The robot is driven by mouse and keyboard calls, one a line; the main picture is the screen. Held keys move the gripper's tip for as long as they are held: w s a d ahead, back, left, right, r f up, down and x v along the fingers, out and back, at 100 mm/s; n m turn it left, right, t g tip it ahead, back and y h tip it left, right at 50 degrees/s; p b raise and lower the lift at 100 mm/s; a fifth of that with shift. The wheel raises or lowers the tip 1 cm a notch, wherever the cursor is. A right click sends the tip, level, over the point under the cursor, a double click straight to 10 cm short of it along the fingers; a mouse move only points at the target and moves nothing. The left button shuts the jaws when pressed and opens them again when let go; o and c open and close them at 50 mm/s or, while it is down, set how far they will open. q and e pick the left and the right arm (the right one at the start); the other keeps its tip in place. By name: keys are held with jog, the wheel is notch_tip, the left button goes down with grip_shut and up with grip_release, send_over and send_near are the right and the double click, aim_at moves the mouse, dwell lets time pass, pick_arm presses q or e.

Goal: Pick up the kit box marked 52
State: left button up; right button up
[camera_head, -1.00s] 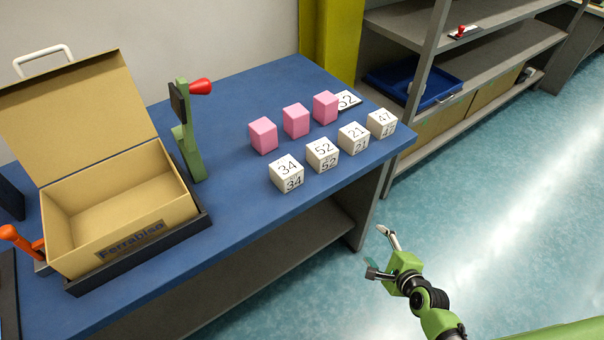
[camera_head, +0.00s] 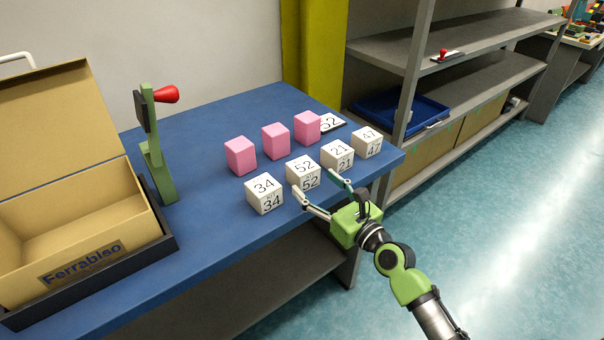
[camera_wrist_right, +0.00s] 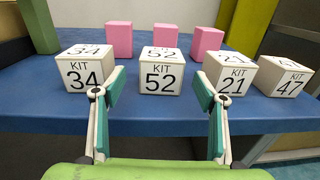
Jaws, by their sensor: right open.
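The kit box marked 52 (camera_head: 303,174) is a white cube in the front row on the blue table, between the boxes marked 34 (camera_head: 264,195) and 21 (camera_head: 338,156). My right gripper (camera_head: 318,193) is open and empty at the table's front edge, just in front of box 52. In the right wrist view, box 52 (camera_wrist_right: 161,75) appears upright, centred beyond the two spread fingers (camera_wrist_right: 159,95) and apart from them. My left gripper is not in view.
The box marked 47 (camera_head: 367,143) ends the row at right. Several pink blocks (camera_head: 275,141) stand behind, with a 52 card (camera_head: 331,122) beside them. An open cardboard box (camera_head: 73,230) and a green post with red knob (camera_head: 157,165) are at left.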

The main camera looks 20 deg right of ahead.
aim_at(302, 169)
jog(key=shift+x, duration=3.6)
jog(key=shift+d+r, duration=0.15)
jog(key=shift+r, duration=0.05)
jog(key=c, duration=1.4)
